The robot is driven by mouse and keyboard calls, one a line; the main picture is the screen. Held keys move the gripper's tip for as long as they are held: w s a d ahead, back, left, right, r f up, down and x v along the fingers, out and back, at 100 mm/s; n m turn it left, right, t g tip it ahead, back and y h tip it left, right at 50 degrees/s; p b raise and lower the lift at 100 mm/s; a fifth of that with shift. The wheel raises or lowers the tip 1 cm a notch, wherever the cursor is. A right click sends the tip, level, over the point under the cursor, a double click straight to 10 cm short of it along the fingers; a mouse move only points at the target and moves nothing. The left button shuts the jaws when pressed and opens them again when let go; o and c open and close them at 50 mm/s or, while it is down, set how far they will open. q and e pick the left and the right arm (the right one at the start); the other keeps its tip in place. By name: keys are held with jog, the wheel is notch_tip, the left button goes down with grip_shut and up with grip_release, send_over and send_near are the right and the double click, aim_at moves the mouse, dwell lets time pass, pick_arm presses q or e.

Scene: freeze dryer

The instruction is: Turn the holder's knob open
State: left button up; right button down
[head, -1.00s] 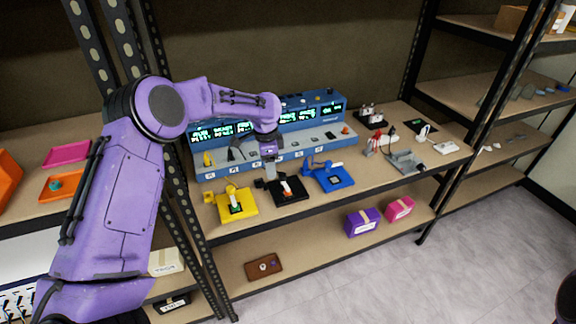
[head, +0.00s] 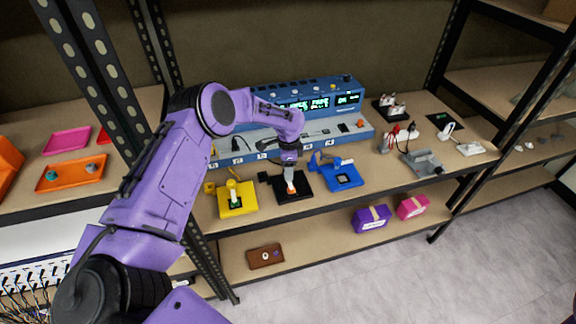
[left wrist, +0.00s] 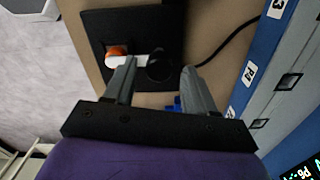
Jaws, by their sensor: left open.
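A black holder (head: 283,197) sits on the middle shelf between a yellow holder (head: 238,211) and a blue holder (head: 344,184). An orange part (head: 291,188) shows on the black holder. In the left wrist view, the black holder (left wrist: 97,28) carries an orange knob-like end (left wrist: 117,52) on a white piece, and a dark round part (left wrist: 160,68) beside it. My left gripper (head: 290,170) points down over the black holder. In the left wrist view my left gripper (left wrist: 158,68) is open, its fingers apart near the dark round part; contact cannot be told. My right gripper is not in view.
A long blue device (head: 352,133) with green displays stands behind the holders. A grey stand (head: 423,163) and small tools lie to the right. Purple (head: 371,218) and pink (head: 412,206) boxes and a brown case (head: 265,256) are on the lower shelf.

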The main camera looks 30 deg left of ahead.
pick_arm(q)
jog(key=shift+w+f, duration=0.1)
jog(key=shift+f, duration=0.15)
jog(key=shift+s+a+r, duration=0.1)
jog(key=shift+s+r, duration=0.1)
jog(key=shift+s, duration=0.1)
jog(key=shift+s+r, duration=0.1)
jog(key=c, duration=0.3)
grip_shut()
